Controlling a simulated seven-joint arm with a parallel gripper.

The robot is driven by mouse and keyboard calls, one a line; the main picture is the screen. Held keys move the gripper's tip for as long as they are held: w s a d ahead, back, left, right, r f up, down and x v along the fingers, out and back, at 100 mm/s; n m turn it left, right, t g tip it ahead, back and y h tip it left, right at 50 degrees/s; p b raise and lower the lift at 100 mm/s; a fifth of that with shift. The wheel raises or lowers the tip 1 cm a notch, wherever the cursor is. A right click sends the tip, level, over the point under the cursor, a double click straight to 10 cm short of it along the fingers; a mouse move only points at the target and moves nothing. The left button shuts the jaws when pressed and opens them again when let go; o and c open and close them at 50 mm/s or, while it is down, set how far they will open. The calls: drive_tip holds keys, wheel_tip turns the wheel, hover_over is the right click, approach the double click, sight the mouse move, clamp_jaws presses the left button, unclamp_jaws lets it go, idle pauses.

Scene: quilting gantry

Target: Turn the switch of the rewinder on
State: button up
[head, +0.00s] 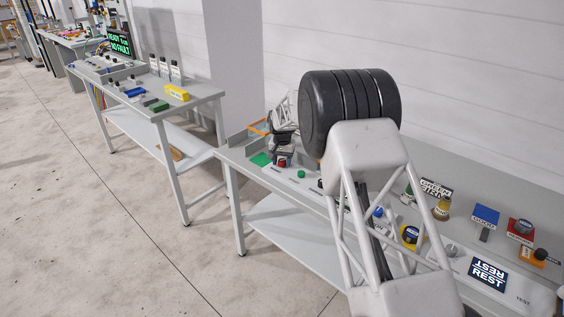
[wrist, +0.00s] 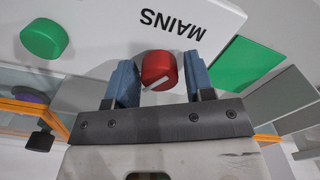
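A round red knob (wrist: 159,70) with a white pointer line sits on a white panel (wrist: 90,15) marked MAINS, read upside down in the wrist view. The pointer line slants to the lower left. My gripper (wrist: 160,80) is open, with one blue finger on each side of the red knob. A gap shows at the right finger; contact at the left one I cannot tell. In the head view the red knob (head: 283,162) is just below my gripper (head: 282,151). No label reading rewinder is legible.
A green knob (wrist: 44,39) is left of the red one in the wrist view. A green plate (wrist: 246,64) is to the right. In the head view several knobs, signs and a REST card (head: 488,275) line the bench. A second table (head: 150,95) stands at left.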

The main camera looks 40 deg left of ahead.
sight(282, 160)
drive_tip(key=shift+o, duration=0.8)
drive_tip(key=shift+r, duration=3.9)
